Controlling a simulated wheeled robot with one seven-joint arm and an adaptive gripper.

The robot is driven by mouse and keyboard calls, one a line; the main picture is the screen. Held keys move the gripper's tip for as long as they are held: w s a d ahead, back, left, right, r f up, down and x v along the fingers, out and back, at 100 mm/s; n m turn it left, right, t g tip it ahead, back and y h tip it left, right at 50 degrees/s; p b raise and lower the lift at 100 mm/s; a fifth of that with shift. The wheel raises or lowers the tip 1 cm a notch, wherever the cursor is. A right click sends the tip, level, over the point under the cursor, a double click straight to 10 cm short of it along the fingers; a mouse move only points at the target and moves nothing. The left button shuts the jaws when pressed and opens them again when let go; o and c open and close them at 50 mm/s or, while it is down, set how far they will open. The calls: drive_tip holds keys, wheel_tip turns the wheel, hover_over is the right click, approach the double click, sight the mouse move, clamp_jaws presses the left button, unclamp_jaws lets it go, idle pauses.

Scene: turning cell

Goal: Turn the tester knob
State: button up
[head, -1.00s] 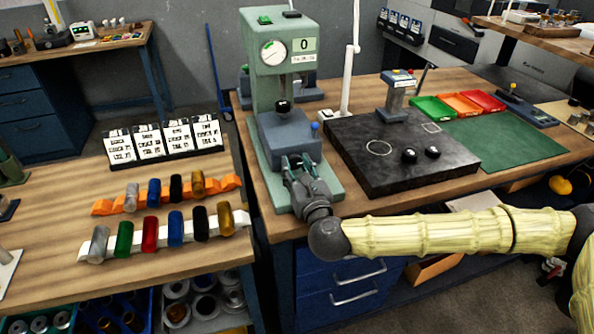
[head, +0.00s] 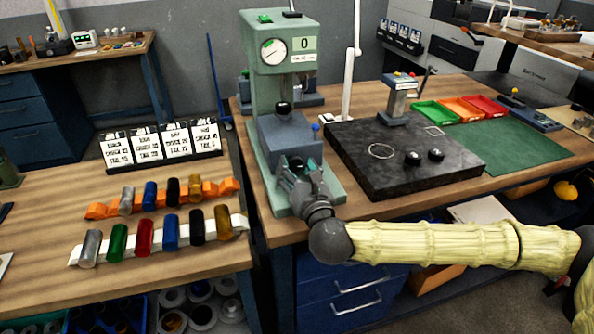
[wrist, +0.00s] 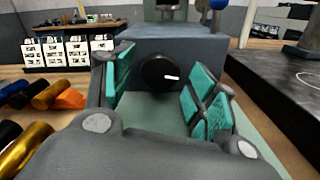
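The tester (head: 282,100) is a green column machine with a dial and a "0" display, standing on the bench. Its knob (wrist: 160,73) is round and black with a white mark pointing right, on the front of the grey block (wrist: 135,50). My gripper (wrist: 157,85) is open, with teal pads on either side of the knob in the wrist view; whether they touch it I cannot tell, but gaps show.
A blue-tipped lever (wrist: 217,5) stands on the grey block's right. Coloured cylinders (head: 170,231) lie on racks on the left bench. A green mat (head: 515,150) is far right.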

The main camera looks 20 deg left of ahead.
drive_tip(key=v, duration=1.2)
drive_tip(key=shift+r, duration=0.1)
idle(1.3)
drive_tip(key=p, duration=0.2)
drive_tip(key=r+p, duration=0.1)
drive_tip(key=p, duration=0.1)
drive_tip(key=shift+w+a+n, duration=0.25)
drive_tip(key=shift+a+n, duration=0.05)
drive_tip(key=p, duration=0.3)
drive_tip(key=shift+w+a+r, duration=0.1)
drive_tip(key=shift+w, duration=0.05)
drive_tip(key=shift+w+f+n+p, duration=0.15)
drive_tip(key=shift+f+n+p, duration=0.2)
drive_tip(key=shift+p, duration=0.6)
drive_tip(key=shift+w, duration=0.1)
drive_tip(key=p+x, duration=0.3)
drive_tip(key=x, duration=0.7)
drive_tip(key=shift+w+a, duration=0.1)
drive_tip(key=shift+w, duration=0.15)
